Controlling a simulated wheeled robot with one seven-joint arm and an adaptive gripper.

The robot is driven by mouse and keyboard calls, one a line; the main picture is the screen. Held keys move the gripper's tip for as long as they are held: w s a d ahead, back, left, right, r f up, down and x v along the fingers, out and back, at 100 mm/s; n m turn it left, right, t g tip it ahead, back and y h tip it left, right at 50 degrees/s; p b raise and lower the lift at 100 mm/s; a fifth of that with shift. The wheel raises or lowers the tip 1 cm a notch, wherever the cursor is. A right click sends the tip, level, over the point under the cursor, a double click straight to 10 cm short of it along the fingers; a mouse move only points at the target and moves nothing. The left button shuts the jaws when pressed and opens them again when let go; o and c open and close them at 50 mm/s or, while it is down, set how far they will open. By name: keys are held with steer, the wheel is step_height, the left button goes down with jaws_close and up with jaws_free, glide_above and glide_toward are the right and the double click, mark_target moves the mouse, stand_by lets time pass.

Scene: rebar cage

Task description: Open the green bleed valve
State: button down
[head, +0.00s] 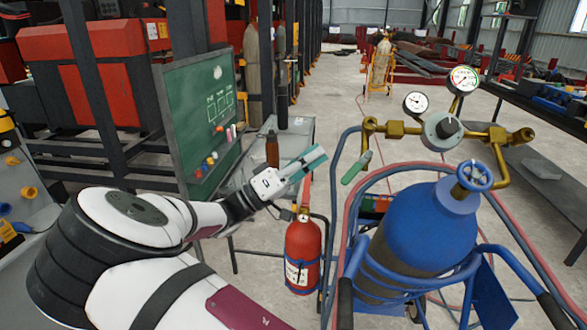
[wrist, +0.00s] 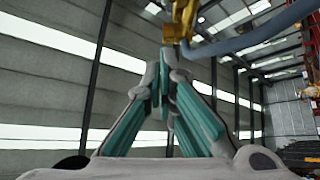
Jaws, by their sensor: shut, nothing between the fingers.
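The green bleed valve handle (head: 357,167) hangs at a slant below the left end of the brass manifold (head: 395,130), above the blue gas cylinder (head: 425,230). My gripper (head: 318,157) is shut and empty, its teal fingers pointing right toward the green handle, with a visible gap between them in the head view. In the wrist view the closed fingertips (wrist: 166,62) point up, and a brass fitting (wrist: 183,22) appears just beyond them. The green handle cannot be made out in the wrist view.
Two gauges (head: 463,80) and a grey regulator knob (head: 442,130) sit on the manifold. A blue-grey hose (wrist: 255,32) runs beside the brass fitting. The blue cart frame (head: 350,260) surrounds the cylinder. A red extinguisher (head: 302,255) stands below my gripper; a green board (head: 203,115) is left.

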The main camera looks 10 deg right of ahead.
mark_target(357, 167)
steer(key=shift+s+d+f+p, duration=0.15)
steer(key=shift+s+d+f, duration=0.25)
steer(key=shift+s+d, duration=0.35)
steer(key=shift+s+d+f+p, duration=0.15)
steer(key=shift+s+d+f, duration=0.25)
steer(key=shift+d, duration=0.5)
steer(key=shift+s, duration=0.1)
steer(key=shift+s+f+n+t+p, duration=0.1)
steer(key=shift+n+t+p, duration=0.4)
steer(key=shift+t+p, duration=0.1)
steer(key=shift+s+d+f+n+t+h+p, duration=0.1)
steer(key=shift+s+f+n+t+h+p, duration=0.05)
steer(key=shift+n+t+p, duration=0.3)
steer(key=shift+s+f+n+t+h+p, duration=0.15)
steer(key=shift+n+t+p, duration=0.1)
steer(key=shift+t, duration=0.3)
steer(key=shift+s+d+f+n+t+y+p, duration=0.4)
steer(key=shift+n+t+y+p, duration=0.25)
steer(key=shift+n+t+p, duration=0.9)
steer(key=shift+s+d+f+n+t+y+p, duration=0.5)
steer(key=shift+n+t+p, duration=0.55)
steer(key=shift+t, duration=1)
steer(key=shift+s+d+f+n+t+y+p, duration=0.2)
steer(key=shift+s+n+t+y+p, duration=0.2)
steer(key=shift+n+t+y+p, duration=0.9)
steer(key=shift+t+h, duration=0.5)
steer(key=shift+h, duration=0.05)
